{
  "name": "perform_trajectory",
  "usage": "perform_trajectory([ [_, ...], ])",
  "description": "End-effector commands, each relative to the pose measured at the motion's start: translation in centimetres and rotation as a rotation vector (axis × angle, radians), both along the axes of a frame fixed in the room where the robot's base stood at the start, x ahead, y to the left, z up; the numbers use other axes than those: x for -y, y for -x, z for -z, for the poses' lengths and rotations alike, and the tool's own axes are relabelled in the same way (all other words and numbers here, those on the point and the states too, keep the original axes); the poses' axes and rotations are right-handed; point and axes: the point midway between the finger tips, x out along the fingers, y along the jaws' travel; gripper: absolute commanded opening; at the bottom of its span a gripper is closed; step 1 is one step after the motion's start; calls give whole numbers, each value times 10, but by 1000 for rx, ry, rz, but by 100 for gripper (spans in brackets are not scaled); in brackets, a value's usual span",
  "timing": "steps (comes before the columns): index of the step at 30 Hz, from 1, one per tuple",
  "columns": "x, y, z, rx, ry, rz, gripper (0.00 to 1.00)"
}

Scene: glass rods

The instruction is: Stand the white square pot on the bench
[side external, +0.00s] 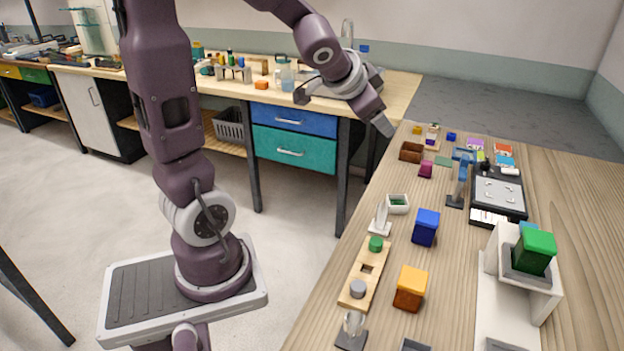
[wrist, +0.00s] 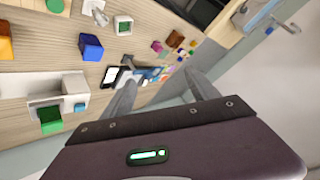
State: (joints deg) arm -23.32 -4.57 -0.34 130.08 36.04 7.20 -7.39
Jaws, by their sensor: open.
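The white square pot (side external: 389,207) is small, with green showing inside its open face. It is on the wooden bench (side external: 450,290), left of the blue box, and I cannot tell if it is upright or on its side. It also shows near the top of the wrist view (wrist: 119,27). My gripper (side external: 386,126) is high by the bench's far left edge, well away from the pot. In the wrist view its two fingers (wrist: 162,92) are spread apart with nothing between them.
Near the pot are a blue box (side external: 425,229), a clear piece on a white base (side external: 381,219) and a wooden block with cylinders (side external: 364,272). An orange box (side external: 410,288) and a green box on a white stand (side external: 536,250) are nearer. Small items crowd the far end.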

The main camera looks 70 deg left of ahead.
Motion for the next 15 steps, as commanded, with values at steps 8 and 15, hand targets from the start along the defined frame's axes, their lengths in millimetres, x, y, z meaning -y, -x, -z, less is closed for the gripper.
perform_trajectory([
  [8,156,181,-3,-204,364,18,69],
  [15,176,208,2,-255,426,51,69],
])
